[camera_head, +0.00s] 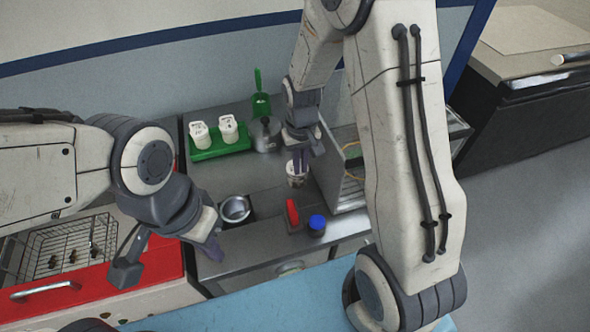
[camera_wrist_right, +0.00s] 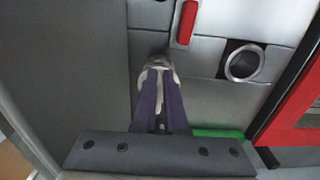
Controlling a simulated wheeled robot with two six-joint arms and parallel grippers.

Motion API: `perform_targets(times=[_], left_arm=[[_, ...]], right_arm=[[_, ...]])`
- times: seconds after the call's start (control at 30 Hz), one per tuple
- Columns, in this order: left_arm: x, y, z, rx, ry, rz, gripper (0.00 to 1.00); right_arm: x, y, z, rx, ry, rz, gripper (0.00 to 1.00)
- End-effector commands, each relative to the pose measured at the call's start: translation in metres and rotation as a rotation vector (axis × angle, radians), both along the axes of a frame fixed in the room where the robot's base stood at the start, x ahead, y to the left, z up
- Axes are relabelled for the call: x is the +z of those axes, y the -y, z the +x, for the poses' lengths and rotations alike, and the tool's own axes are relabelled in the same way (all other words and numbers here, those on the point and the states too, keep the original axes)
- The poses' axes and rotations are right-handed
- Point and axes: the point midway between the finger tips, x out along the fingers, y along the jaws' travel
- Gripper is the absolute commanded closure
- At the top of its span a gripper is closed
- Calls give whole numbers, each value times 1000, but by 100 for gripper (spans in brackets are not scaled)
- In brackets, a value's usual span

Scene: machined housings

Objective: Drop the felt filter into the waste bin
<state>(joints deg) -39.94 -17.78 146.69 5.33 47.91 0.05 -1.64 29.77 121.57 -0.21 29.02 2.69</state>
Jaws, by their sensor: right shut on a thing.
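My right gripper (camera_head: 298,156) is shut on a small whitish, rounded piece (camera_head: 297,175), above the steel worktop. This appears to be the felt filter; its material is not clear. In the right wrist view the gripper's fingers (camera_wrist_right: 160,98) hold the pale grey-white piece (camera_wrist_right: 158,68) between their tips. A round metal-rimmed container (camera_head: 235,209), seemingly the waste bin, is set in the worktop, left of and nearer than the held piece. It also shows in the right wrist view (camera_wrist_right: 243,64). My left gripper (camera_head: 168,252) is open and empty, at the left near the red-topped unit.
A green tray (camera_head: 215,150) with two white housings stands at the back left. A grey metal vessel (camera_head: 264,134) and a green-handled tool (camera_head: 259,90) are beside it. A wire basket (camera_head: 60,250) is at left.

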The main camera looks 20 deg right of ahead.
Motion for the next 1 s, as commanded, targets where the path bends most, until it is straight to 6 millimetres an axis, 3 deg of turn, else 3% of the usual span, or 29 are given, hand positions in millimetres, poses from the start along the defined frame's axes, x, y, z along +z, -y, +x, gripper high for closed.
perform_targets(times=[0.37, 0.77, 0.8, 0.87, 1.0], left_arm=[[12, 0, 0, -2, 0, 0, 100], [8, 0, 0, -2, 0, 0, 100], [9, 0, 0, -2, 0, 0, 100], [9, 0, 0, -2, 0, 0, 100], [9, 0, 0, -1, 0, 0, 100]], right_arm=[[-44, -1, 0, 2, -1, -1, 100], [-51, -2, 1, 4, 3, 0, 100], [-50, -2, 1, 4, 3, 0, 83], [-50, -2, 1, 4, 3, 0, 60], [-50, -2, 1, 4, 3, 0, 60]])
